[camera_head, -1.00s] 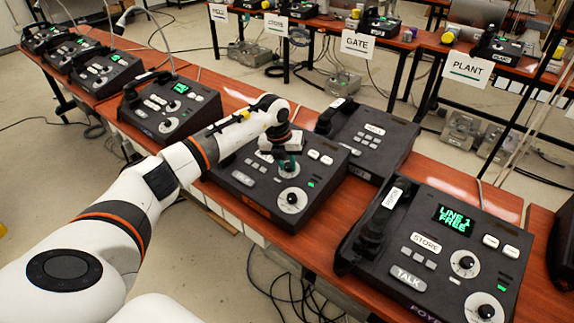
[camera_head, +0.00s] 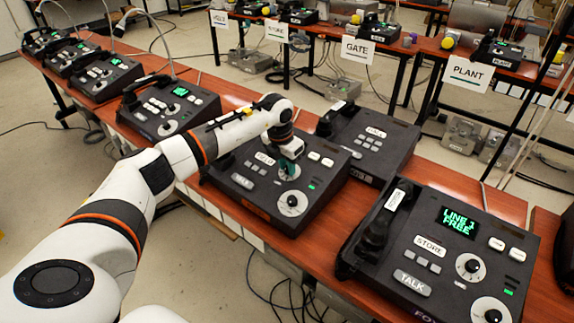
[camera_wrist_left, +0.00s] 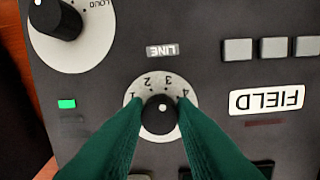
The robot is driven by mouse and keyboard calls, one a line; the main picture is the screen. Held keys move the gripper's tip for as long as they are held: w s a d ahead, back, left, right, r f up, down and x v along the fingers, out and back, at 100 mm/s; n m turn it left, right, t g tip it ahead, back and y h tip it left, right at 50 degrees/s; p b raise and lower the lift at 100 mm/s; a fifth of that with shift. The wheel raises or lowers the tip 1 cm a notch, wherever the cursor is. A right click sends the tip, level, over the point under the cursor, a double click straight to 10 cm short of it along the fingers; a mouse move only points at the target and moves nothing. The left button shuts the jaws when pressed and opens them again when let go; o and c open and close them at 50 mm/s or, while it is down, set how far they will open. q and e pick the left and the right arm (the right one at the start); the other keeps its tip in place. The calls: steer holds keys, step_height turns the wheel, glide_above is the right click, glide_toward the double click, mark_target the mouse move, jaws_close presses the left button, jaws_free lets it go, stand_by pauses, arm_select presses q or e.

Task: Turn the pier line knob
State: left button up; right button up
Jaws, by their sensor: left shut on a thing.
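My left gripper (camera_head: 289,171) is over a black desk phone (camera_head: 232,200) in the middle of the table. In the left wrist view, its green fingers (camera_wrist_left: 160,118) are shut on the phone's black line knob (camera_wrist_left: 162,117). The knob sits on a white dial (camera_wrist_left: 150,78) marked 1 to 4, beside an upside-down LINE label (camera_wrist_left: 163,51). A white dot shows on the knob; I cannot tell which number it points to. In the head view the fingers mostly hide this knob. I cannot read a pier label on this phone. My right gripper is not in view.
A second knob (camera_wrist_left: 56,17), marked LOUD, is close by on the same phone. A FIELD label (camera_wrist_left: 268,101) lies right of the dial. Another phone (camera_head: 440,250) reading LINE 1 FREE stands at right, and one (camera_head: 365,145) behind. Several more stand at left.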

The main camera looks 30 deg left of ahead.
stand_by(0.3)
arm_select(q)
steer(key=o, duration=1)
steer(key=shift+r, duration=0.1)
step_height(320, 180, up, 12)
steer(key=s+b, duration=0.1)
steer(key=s, duration=0.1)
steer(key=shift+a+f, duration=0.2)
steer(key=shift+a, duration=0.1)
steer(key=shift+s, duration=0.1)
